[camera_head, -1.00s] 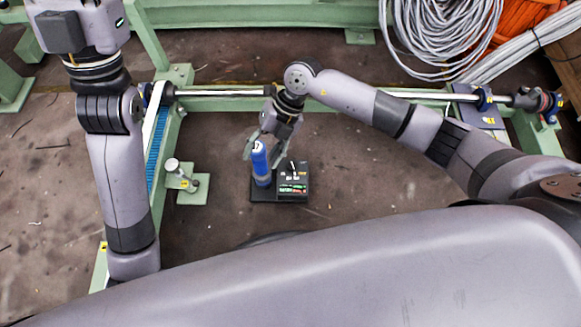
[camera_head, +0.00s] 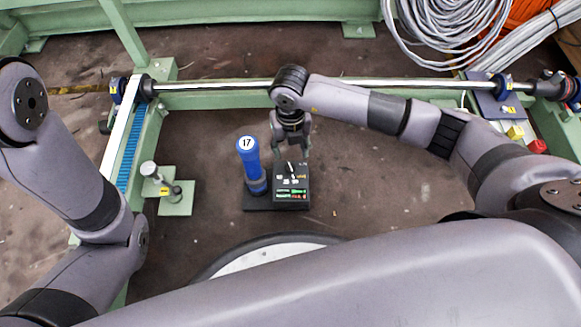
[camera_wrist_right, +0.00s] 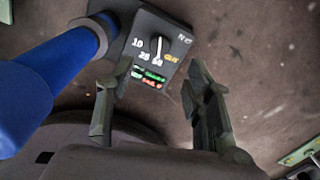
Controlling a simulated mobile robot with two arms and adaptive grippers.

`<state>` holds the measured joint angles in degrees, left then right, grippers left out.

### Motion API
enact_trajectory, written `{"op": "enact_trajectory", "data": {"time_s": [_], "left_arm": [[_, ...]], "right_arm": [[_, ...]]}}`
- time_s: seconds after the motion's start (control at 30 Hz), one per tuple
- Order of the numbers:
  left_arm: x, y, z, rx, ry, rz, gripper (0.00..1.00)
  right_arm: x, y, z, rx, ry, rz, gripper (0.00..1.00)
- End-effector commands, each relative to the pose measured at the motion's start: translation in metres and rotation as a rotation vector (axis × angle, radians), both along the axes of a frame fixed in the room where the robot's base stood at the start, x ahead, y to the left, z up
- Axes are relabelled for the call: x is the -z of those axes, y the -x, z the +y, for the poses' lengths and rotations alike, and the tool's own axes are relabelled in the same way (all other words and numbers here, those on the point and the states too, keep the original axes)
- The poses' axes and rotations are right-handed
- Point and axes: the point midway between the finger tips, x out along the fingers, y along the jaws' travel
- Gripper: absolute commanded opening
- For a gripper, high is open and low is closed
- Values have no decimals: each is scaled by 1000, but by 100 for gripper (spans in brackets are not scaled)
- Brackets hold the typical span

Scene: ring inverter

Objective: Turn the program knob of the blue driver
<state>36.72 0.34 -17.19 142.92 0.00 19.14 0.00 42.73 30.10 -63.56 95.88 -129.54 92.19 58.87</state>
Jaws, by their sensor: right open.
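The blue driver (camera_head: 248,160) stands upright on a dark base, with a white round label reading 17 on top. Beside it on the right is a black control box (camera_head: 291,185) with number marks and lit green and red displays. In the right wrist view the program knob (camera_wrist_right: 152,50) is a pale pointer on the box's face among printed numbers. My right gripper (camera_head: 291,153) is at the far edge of the box, near the knob. In the right wrist view my right gripper (camera_wrist_right: 155,95) is open and empty, its fingers apart. My left gripper is out of view.
A green frame carries a long metal rod (camera_head: 220,86) behind the driver. A small green stand (camera_head: 174,196) is to the left. Coiled grey cables (camera_head: 450,30) lie at the back right. Open floor surrounds the driver's base.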

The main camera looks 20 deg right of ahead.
Motion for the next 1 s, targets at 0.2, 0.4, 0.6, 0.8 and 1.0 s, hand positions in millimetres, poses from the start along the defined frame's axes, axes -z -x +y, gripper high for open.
{"op": "enact_trajectory", "data": {"time_s": [0.2, 0.4, 0.6, 0.8, 1.0], "left_arm": [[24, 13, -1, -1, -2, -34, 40], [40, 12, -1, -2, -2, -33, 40], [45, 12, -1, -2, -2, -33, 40], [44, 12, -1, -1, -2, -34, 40], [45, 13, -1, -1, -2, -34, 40]], "right_arm": [[54, 1, 0, 1, 0, 2, 47], [80, 0, 0, 0, -1, 2, 47], [88, 0, 0, 0, -1, 1, 47], [88, 0, 0, 0, -1, 1, 47], [88, 0, 0, 0, -2, 1, 39]]}}
